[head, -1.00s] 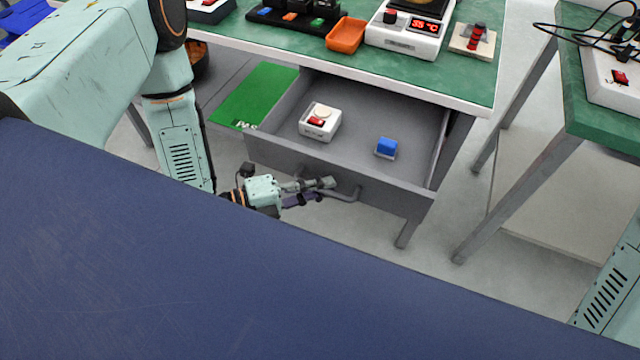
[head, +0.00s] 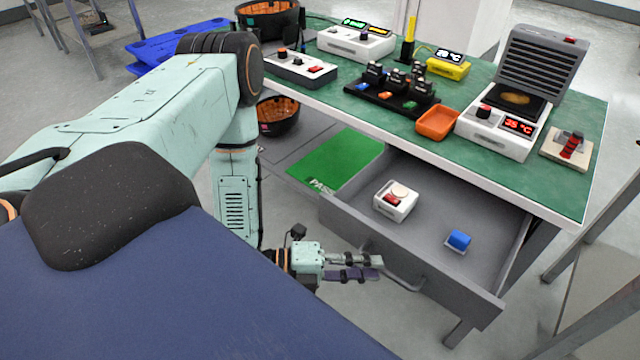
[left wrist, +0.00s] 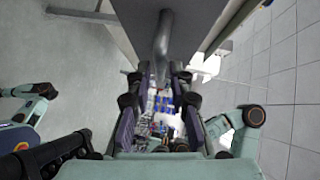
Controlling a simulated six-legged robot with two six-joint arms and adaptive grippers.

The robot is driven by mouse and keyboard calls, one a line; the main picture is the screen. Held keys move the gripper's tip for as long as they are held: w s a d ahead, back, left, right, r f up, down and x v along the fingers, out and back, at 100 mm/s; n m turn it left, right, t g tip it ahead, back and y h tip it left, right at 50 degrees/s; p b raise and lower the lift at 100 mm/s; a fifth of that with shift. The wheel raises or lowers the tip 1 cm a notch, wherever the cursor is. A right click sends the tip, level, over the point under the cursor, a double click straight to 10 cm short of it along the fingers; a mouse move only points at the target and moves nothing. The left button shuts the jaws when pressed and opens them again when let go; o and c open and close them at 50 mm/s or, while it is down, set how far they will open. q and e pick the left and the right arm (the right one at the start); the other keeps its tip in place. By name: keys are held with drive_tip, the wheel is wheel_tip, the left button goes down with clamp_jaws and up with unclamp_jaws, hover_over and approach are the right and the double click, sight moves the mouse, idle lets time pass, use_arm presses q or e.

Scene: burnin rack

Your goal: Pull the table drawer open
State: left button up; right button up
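The grey table drawer (head: 410,252) stands well pulled out from under the green-topped table (head: 590,200). Its inside shows, with a white box with a red switch (head: 395,200) and a small blue block (head: 459,239) in it. A grey bar handle (head: 408,283) is on its front. My left gripper (head: 381,268) is at the handle's left part. In the left wrist view the handle (left wrist: 163,45) runs down between the two fingers, which look apart, with gaps beside the bar. Contact cannot be made out. My right gripper is not in view.
The table top holds an orange tray (head: 437,123), a heater with a display (head: 505,130), a black rack (head: 395,95) and other devices. A green mat (head: 338,163) lies left of the drawer. Another table's leg (head: 590,240) stands at right. Floor is clear below the drawer.

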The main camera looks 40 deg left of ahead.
use_arm(q)
drive_tip(key=v, duration=0.8)
drive_tip(key=shift+s+a, duration=0.25)
drive_tip(key=shift+s, duration=0.05)
idle(0.5)
drive_tip(key=shift+r, duration=0.1)
wheel_tip(320, 180, down, 10)
drive_tip(key=n+g+y, duration=0.4)
drive_tip(key=n+y, duration=0.3)
drive_tip(key=n, duration=1.3)
drive_tip(key=s+d+f+n+g+y, duration=0.1)
drive_tip(key=s+n+g+y, duration=0.4)
drive_tip(key=s, duration=0.8)
drive_tip(key=shift+f+n+g, duration=0.35)
drive_tip(key=shift+n+g, duration=0.25)
drive_tip(key=shift+g, duration=0.4)
